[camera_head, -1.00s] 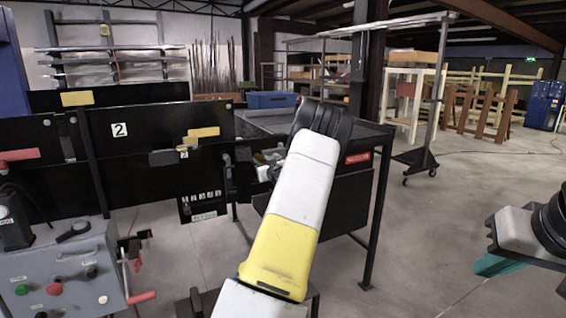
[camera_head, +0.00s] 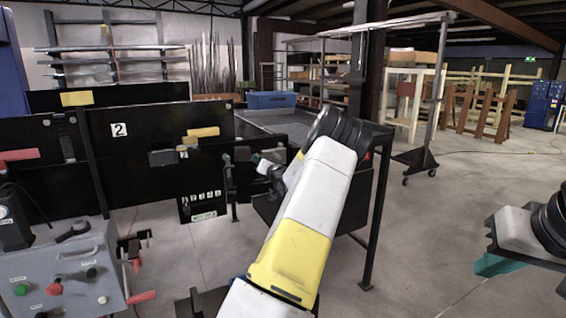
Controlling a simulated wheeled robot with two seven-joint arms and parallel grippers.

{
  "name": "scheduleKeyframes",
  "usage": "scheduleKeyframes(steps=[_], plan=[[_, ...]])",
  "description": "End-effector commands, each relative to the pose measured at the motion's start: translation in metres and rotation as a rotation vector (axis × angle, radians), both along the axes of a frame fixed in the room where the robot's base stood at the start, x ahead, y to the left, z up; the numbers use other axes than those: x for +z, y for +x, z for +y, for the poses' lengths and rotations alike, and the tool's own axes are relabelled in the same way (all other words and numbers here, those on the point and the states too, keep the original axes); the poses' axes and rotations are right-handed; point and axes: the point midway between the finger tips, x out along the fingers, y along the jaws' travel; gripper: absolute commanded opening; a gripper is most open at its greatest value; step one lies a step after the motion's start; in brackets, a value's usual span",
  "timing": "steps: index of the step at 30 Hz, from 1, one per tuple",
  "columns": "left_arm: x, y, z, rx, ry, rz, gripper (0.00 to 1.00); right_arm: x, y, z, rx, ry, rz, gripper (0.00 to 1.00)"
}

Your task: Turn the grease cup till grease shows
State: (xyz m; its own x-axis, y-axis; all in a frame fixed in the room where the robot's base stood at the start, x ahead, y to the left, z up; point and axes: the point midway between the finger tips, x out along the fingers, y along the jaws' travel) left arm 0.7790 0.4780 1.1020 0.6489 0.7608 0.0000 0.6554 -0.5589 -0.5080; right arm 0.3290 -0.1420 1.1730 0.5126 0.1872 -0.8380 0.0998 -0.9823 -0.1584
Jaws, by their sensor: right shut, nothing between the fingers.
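I cannot make out the grease cup or any grease at this size; the cup may be among these fittings or hidden.
A black panel (camera_head: 120,165) marked 2 with yellow and red handles stands at the left. A grey control box (camera_head: 75,265) with buttons is at the lower left. A dark table (camera_head: 290,122) with a blue bin (camera_head: 270,100) stands behind my arm. Open floor lies to the right.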

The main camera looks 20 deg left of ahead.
Motion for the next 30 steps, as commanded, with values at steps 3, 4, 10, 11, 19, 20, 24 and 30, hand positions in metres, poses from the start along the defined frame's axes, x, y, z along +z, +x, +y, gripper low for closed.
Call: scheduleKeyframes(steps=[3, 4, 10, 11, 19, 20, 24, 30], plan=[[-0.0004, 0.0005, -0.0011, -0.002, 0.014, 0.017, 0.0, 0.0, 0.0, 0.0, 0.0, 0.0, 0.0, 0.0], [-0.0005, 0.0004, -0.001, -0.002, 0.015, 0.02, 0.0, 0.0, 0.0, 0.0, 0.0, 0.0, 0.0, 0.0], [-0.0005, 0.0005, -0.001, -0.002, 0.02, 0.025, 0.0, 0.0, 0.0, 0.0, 0.0, 0.0, 0.0, 0.0], [-0.0005, 0.0005, -0.001, -0.002, 0.02, 0.025, 0.0, 0.0, 0.0, 0.0, 0.0, 0.0, 0.0, 0.0], [-0.0006, 0.0005, -0.001, -0.002, 0.019, 0.024, 0.5, 0.0, 0.0, 0.0, 0.0, 0.0, 0.0, 0.0], [-0.0006, 0.0005, -0.0009, -0.002, 0.019, 0.024, 0.56, 0.0, 0.0, 0.0, 0.0, 0.0, 0.0, 0.0], [-0.0004, 0.0003, -0.0005, -0.001, 0.02, 0.024, 0.56, 0.0, 0.0, 0.0, 0.0, 0.0, 0.0, 0.0], [-0.0002, -0.0008, -0.0018, -0.001, 0.019, 0.023, 0.56, 0.0, 0.0, 0.0, 0.0, 0.0, 0.0, 0.0]])
